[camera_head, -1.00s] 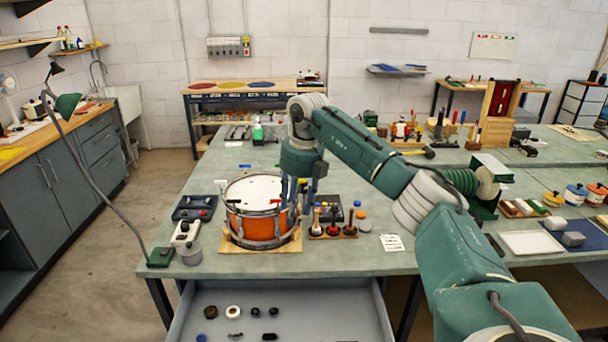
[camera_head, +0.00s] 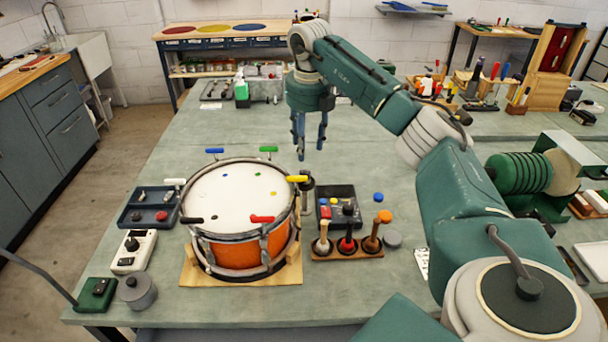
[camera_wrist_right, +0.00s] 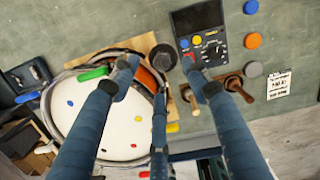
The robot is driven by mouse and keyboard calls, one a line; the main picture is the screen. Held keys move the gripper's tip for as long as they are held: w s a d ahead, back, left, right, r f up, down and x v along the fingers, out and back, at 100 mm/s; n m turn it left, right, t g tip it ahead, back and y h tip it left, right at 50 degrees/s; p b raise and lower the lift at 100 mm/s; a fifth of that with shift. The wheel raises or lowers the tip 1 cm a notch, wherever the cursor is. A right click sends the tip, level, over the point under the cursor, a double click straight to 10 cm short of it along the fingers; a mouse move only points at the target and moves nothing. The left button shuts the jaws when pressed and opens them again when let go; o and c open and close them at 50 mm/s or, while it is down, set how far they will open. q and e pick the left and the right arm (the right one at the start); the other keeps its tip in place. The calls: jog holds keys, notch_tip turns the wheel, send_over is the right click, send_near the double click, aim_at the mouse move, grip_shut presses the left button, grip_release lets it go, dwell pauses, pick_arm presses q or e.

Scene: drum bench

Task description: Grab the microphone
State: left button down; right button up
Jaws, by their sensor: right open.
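A dark, round-headed object that looks like the microphone (camera_head: 306,184) stands upright at the right edge of the drum (camera_head: 240,205). In the right wrist view the same dark round top (camera_wrist_right: 163,57) shows beside the drum's rim. My right gripper (camera_head: 310,148) points down with its fingers spread and empty. In the head view it appears just above and behind the dark object, apart from it. In the right wrist view the fingers (camera_wrist_right: 160,75) spread around the dark top without visible contact. My left gripper is not in view.
A wooden rack (camera_head: 347,252) with several knobbed handles and a black box (camera_head: 338,203) stand right of the drum. A white device (camera_head: 134,252), a dark tray (camera_head: 150,205) and a grey canister (camera_head: 137,291) stand left. The bench behind the drum is largely clear.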

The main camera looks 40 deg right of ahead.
aim_at(305, 170)
jog(key=f, duration=0.2)
jog(key=f+p, duration=0.1)
jog(key=f, duration=0.1)
jog(key=shift+s+a, duration=0.2)
jog(key=shift+f, duration=0.3)
notch_tip(305, 170, down, 4)
jog(key=shift+w+d+f+p, duration=0.1)
jog(key=shift+w+f+p, duration=0.1)
jog(key=shift+p, duration=1)
jog(key=shift+f, duration=0.4)
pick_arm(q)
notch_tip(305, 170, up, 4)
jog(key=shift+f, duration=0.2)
pick_arm(e)
jog(key=shift+c, duration=0.3)
grip_shut()
